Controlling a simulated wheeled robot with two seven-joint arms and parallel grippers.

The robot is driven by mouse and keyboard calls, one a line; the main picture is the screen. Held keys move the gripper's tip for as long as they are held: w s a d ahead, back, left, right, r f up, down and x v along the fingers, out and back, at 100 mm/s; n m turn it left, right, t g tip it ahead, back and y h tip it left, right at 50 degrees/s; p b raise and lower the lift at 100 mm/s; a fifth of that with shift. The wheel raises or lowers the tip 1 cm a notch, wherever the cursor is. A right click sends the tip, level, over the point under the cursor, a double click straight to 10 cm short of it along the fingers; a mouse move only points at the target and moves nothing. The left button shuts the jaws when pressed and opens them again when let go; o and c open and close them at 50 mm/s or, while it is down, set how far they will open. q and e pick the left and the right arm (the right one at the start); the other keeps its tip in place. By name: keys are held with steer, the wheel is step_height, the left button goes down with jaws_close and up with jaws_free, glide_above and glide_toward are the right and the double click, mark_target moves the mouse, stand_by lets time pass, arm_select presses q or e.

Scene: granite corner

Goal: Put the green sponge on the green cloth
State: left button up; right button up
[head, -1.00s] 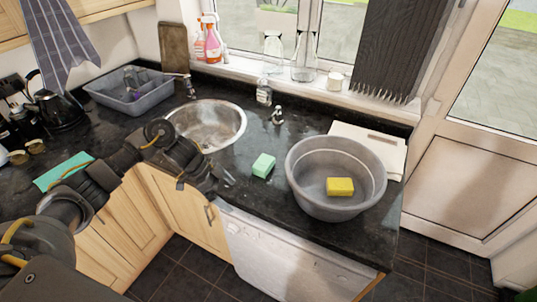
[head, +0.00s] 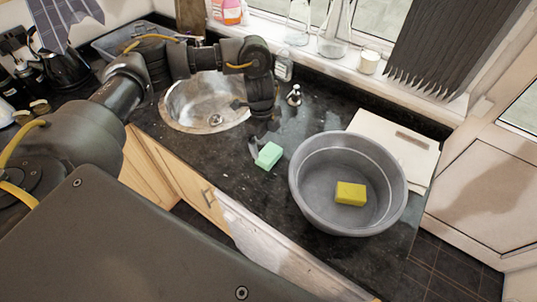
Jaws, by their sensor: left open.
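The green sponge (head: 269,156) is a pale mint block lying on the dark granite worktop, between the sink and the grey basin. My left gripper (head: 261,145) is open, pointing down at the sponge's far left side. Its fingertips are close to the sponge, and I cannot tell if they touch it. The green cloth does not show now; my left arm covers much of the left side of the picture. My right gripper is not in view.
A grey round basin (head: 308,205) with a yellow sponge (head: 351,193) in it stands right of the green sponge. The steel sink (head: 180,115) is to the left. A small dispenser (head: 294,96) and a clear bottle (head: 283,66) stand behind.

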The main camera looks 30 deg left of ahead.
mark_target(269, 153)
arm_select(q)
steer(key=f, duration=0.1)
steer(key=w+f, duration=0.1)
steer(key=shift+w+d+f, duration=0.1)
steer(key=shift+d+f, duration=0.1)
steer(key=shift+f, duration=0.2)
steer(key=shift+w+f+p, duration=0.3)
steer(key=shift+w+f, duration=0.15)
steer(key=shift+f, duration=0.2)
steer(key=shift+s+a+f+p, duration=0.15)
steer(key=shift+s+f+p, duration=0.15)
steer(key=shift+p, duration=0.35)
step_height(269, 153, down, 4)
steer(key=shift+s+r+p, duration=0.15)
steer(key=shift+r+p, duration=0.1)
steer(key=shift+p, duration=0.55)
steer(key=shift+f, duration=0.4)
steer(key=shift+c, duration=0.4)
steer(key=c, duration=0.9)
step_height(269, 153, up, 10)
steer(key=b, duration=0.3)
steer(key=shift+f, duration=0.15)
steer(key=shift+c, duration=0.2)
steer(key=shift+r, duration=0.25)
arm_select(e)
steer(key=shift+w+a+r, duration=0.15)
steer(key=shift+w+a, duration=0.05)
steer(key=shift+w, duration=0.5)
